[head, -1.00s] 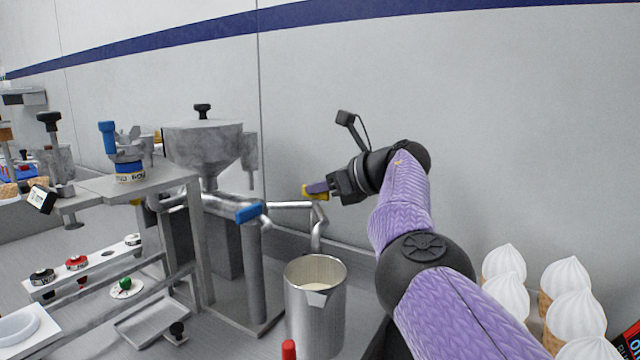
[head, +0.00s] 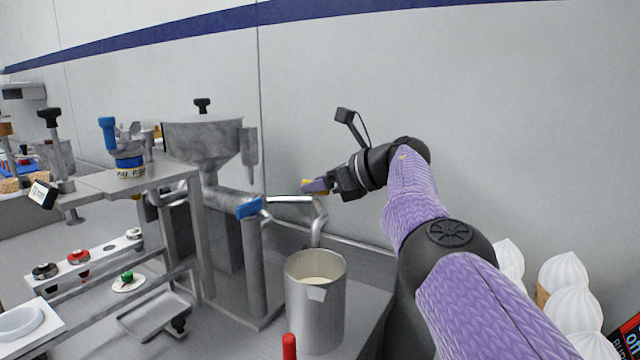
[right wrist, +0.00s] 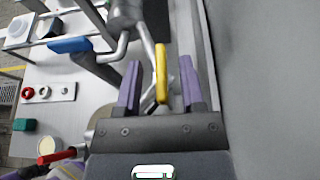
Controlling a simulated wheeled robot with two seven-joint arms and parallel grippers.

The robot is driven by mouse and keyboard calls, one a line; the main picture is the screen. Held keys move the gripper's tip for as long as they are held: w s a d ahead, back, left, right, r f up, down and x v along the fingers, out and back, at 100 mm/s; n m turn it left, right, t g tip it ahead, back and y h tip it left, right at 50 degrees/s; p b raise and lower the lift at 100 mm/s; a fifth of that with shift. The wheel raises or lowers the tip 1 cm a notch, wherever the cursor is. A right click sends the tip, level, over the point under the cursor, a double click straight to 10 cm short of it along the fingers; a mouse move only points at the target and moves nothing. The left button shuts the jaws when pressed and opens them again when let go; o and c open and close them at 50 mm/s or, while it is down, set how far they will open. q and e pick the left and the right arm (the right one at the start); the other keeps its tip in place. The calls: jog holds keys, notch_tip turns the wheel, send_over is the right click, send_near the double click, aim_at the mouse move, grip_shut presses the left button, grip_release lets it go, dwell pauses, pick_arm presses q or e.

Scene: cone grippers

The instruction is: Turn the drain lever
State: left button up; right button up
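A yellow lever (head: 307,184) sits by the bent metal drain pipe (head: 319,222), whose end points down over a metal pitcher (head: 301,330). My right gripper (head: 322,187) is at this lever, its purple fingers partly covering it in the head view. In the right wrist view the yellow lever (right wrist: 161,72) stands between the two fingers of the right gripper (right wrist: 160,84). The fingers are apart, with a gap visible on each side of the lever. My left gripper is not in view.
A blue handle (head: 248,207) is on the pipe to the left, below a metal hopper (head: 203,140). A wall (head: 520,110) stands close behind. White-topped cones (head: 566,275) stand at the lower right. A red-tipped item (head: 289,346) shows at the bottom.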

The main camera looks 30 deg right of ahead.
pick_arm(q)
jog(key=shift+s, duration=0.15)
pick_arm(e)
jog(key=shift+s+d+r, duration=0.1)
jog(key=shift+d+r, duration=0.05)
jog(key=shift+s+d+r, duration=0.15)
jog(key=shift+s+d, duration=0.05)
jog(key=shift+s, duration=0.1)
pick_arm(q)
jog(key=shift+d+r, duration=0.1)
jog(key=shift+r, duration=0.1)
pick_arm(e)
jog(key=v, duration=0.8)
jog(key=shift+s, duration=0.4)
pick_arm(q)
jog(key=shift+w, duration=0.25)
pick_arm(e)
jog(key=shift+d+r, duration=0.1)
jog(key=shift+d, duration=0.05)
